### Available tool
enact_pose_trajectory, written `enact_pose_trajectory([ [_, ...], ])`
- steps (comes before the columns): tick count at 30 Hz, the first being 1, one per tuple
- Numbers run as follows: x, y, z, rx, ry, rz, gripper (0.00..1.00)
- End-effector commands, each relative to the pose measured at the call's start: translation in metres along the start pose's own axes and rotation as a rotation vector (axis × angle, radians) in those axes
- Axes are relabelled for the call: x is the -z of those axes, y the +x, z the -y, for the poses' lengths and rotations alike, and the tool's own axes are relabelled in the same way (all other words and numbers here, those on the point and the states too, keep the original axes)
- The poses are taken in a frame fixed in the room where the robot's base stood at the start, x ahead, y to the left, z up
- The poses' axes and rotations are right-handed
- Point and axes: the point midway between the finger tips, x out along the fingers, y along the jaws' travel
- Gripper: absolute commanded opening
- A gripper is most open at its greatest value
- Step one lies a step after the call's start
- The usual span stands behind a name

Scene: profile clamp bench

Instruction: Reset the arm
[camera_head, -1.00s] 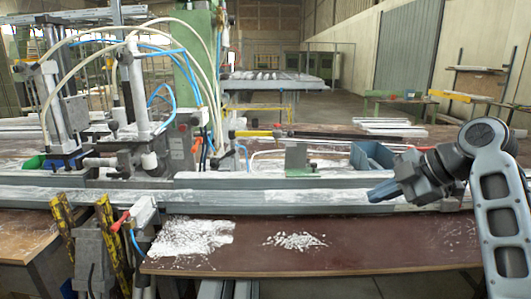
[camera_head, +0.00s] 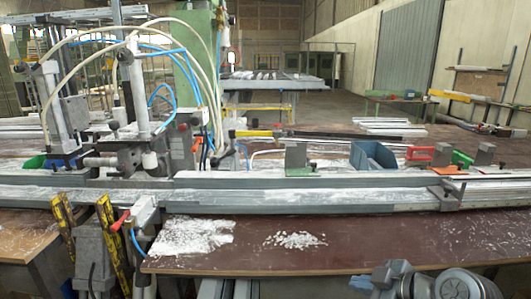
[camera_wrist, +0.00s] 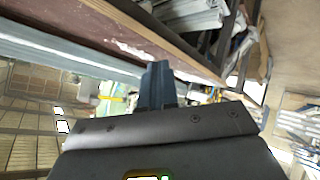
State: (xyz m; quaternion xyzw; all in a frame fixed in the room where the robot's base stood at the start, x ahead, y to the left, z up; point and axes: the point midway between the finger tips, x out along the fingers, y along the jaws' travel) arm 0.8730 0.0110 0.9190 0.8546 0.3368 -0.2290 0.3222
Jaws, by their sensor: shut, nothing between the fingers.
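In the wrist view, my gripper (camera_wrist: 158,82) shows as dark blue-grey fingers set together, shut and empty. The edge of the bench (camera_wrist: 150,50) lies beyond the fingers in that view, and I cannot tell the distance. In the head view, part of my arm shows low at the right, in front of the brown bench top (camera_head: 370,240). The fingers cannot be made out there.
A long metal profile rail (camera_head: 300,198) runs across the bench. A clamp machine (camera_head: 130,110) with hoses stands at the left. White shavings (camera_head: 195,237) lie on the bench top. A blue-grey bin (camera_head: 373,158) and a red clamp (camera_head: 420,154) stand behind the rail.

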Motion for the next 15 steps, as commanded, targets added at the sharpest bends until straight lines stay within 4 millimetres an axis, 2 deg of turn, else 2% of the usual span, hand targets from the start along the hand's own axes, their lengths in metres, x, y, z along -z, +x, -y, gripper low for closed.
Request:
enact_pose_trajectory([
  [1,-0.013,0.001,0.022,-0.021,0.053,0.009,0.00],
  [8,-0.057,-0.013,0.097,-0.157,0.268,0.037,0.00],
  [15,-0.092,-0.055,0.168,-0.300,0.446,0.046,0.00],
])
